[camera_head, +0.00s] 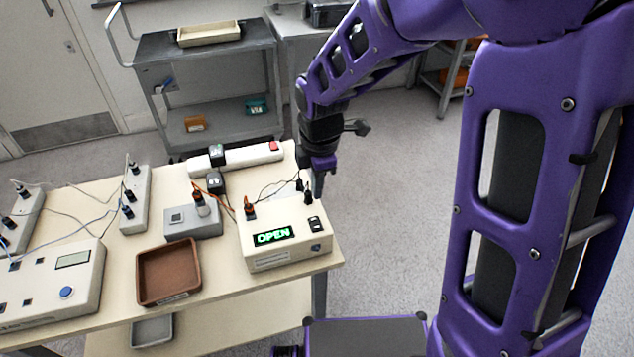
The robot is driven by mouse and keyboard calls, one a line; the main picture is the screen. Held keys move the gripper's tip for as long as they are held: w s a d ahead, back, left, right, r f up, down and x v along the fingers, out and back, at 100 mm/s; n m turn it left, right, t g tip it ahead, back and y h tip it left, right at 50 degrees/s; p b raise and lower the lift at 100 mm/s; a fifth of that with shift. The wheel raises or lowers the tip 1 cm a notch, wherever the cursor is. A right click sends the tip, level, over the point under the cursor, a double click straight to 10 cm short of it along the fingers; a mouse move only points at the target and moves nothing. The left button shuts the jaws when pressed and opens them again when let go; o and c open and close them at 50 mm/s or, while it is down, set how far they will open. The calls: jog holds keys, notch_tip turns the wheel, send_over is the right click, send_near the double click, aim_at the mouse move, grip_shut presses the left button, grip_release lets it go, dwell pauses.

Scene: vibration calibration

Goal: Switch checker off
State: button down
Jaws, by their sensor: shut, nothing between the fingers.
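The checker, a cream box (284,236) with a lit green display (273,235) reading "OPEN", sits at the right front of the table. A black rocker switch (316,224) is on its top right, with a small blue-grey button (317,248) on its front. An orange-and-black plug (249,208) and black plugs (308,196) stand at its back edge. My gripper (318,192) points down just behind the checker's back right corner, close to the black plugs. It is shut and empty. I cannot tell if it touches the plugs.
A brown tray (168,302), a grey box (193,221) with a plug, a white power strip (236,158) and a larger cream instrument (52,285) share the table (228,273). Loose cables run between them. A grey cart (208,58) stands behind.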

aim_at(315, 219)
jog(key=f, duration=0.3)
jog(key=f+b, duration=0.1)
jog(key=f, duration=0.2)
jog(key=w+f, duration=0.1)
jog(key=f, duration=0.2)
jog(key=shift+a+f+b, duration=0.15)
jog(key=shift+f+b, duration=0.05)
jog(key=shift+b, duration=0.1)
